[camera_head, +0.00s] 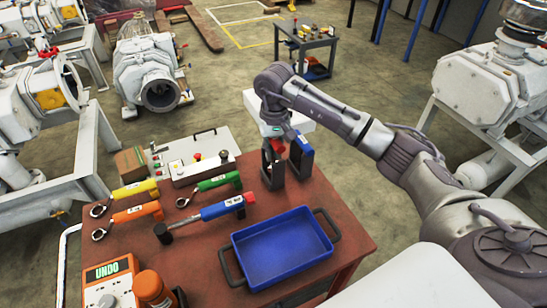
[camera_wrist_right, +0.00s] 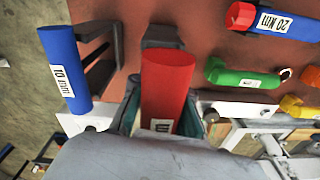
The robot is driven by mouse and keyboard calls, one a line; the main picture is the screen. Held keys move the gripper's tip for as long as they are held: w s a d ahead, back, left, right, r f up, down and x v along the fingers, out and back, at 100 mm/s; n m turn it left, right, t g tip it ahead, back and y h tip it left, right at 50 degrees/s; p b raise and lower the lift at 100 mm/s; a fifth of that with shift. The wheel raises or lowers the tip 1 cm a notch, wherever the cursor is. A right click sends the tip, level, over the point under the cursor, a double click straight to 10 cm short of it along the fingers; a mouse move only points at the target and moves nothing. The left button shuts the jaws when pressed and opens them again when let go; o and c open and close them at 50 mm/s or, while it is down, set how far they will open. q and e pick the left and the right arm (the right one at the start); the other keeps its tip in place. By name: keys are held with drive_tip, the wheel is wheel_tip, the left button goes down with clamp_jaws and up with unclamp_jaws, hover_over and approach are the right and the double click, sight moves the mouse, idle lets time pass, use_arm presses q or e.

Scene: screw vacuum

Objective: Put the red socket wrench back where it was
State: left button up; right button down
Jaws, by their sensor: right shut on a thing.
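The red socket wrench (camera_wrist_right: 168,85) is between the fingers of my right gripper (camera_wrist_right: 160,118), which is shut on it. In the head view, a small red part of the wrench (camera_head: 278,149) shows under my right gripper (camera_head: 275,137), at the top of a black stand (camera_head: 268,168) near the table's far right edge. The stand hides the lower part, so I cannot tell whether the wrench is seated. A blue 10 mm tool (camera_head: 301,153) is in the stand beside it; it also shows at left in the wrist view (camera_wrist_right: 65,70). My left gripper is not in view.
On the red table (camera_head: 180,268) are a blue tray (camera_head: 285,248), a blue 20 mm tool with a red end (camera_head: 222,207), and green (camera_head: 218,181), yellow (camera_head: 135,189) and orange (camera_head: 138,213) wrenches. A control box (camera_head: 200,169) stands behind them.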

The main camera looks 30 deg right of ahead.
sight(273, 162)
drive_tip(key=shift+f, duration=0.4)
wheel_tip(273, 162, down, 2)
drive_tip(key=shift+f+p, duration=0.2)
drive_tip(key=shift+p, duration=0.25)
drive_tip(key=shift+f, duration=0.25)
drive_tip(key=shift+f+b, duration=0.4)
drive_tip(key=shift+b, duration=0.15)
drive_tip(key=c, duration=1.2)
unclamp_jaws()
use_arm(q)
drive_tip(key=shift+s+a, duration=0.1)
drive_tip(key=shift+s, duration=0.45)
use_arm(e)
drive_tip(key=shift+o, duration=0.2)
drive_tip(key=shift+r, duration=0.1)
